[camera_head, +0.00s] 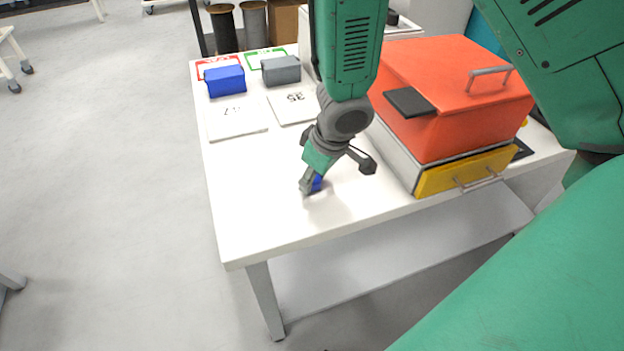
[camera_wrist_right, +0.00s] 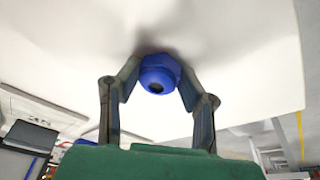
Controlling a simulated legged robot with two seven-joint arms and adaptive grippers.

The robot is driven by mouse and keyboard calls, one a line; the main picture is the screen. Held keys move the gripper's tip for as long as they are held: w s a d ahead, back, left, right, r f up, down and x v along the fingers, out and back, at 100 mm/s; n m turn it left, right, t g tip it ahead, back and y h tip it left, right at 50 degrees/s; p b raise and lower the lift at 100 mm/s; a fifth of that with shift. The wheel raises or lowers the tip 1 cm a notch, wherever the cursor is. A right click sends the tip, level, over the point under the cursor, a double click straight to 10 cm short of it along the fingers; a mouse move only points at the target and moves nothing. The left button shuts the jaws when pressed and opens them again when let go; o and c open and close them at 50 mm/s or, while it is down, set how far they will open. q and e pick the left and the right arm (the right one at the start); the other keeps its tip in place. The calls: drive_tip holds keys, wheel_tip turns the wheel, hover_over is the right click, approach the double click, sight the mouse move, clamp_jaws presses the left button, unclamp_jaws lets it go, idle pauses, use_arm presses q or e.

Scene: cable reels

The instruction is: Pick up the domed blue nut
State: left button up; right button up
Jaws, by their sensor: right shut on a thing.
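The domed blue nut (camera_wrist_right: 158,73) sits between the two fingertips of my right gripper (camera_wrist_right: 158,84) in the right wrist view. Both fingers touch its sides, so the gripper is shut on it. In the head view the right gripper (camera_head: 310,184) points down at the white table, and part of the blue nut (camera_head: 317,183) shows beside its fingers. The nut is at or just above the table surface; I cannot tell which. My left gripper is not in view.
A red box (camera_head: 450,85) with a yellow drawer front (camera_head: 465,172) stands to the right on the table (camera_head: 250,205). A blue block (camera_head: 225,81) and a grey block (camera_head: 281,70) stand at the back left, near labelled white cards (camera_head: 237,118). The table's front left is clear.

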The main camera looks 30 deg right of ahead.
drive_tip(key=shift+d+f, duration=0.1)
drive_tip(key=shift+d, duration=0.6)
drive_tip(key=shift+c, duration=1)
drive_tip(key=shift+d, duration=0.4)
wheel_tip(320, 180, up, 11)
drive_tip(key=a+p, duration=0.2)
drive_tip(key=p, duration=0.5)
use_arm(q)
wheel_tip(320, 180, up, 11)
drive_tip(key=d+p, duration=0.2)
drive_tip(key=p, duration=0.1)
use_arm(e)
wheel_tip(320, 180, up, 7)
hover_over(319, 176)
use_arm(q)
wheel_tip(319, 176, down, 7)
drive_tip(key=b, duration=0.6)
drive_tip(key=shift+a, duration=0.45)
use_arm(e)
drive_tip(key=a+f+m+h, duration=0.1)
drive_tip(key=a+f+m, duration=0.3)
drive_tip(key=f, duration=0.2)
drive_tip(key=shift+s+f, duration=0.15)
drive_tip(key=shift+f, duration=0.15)
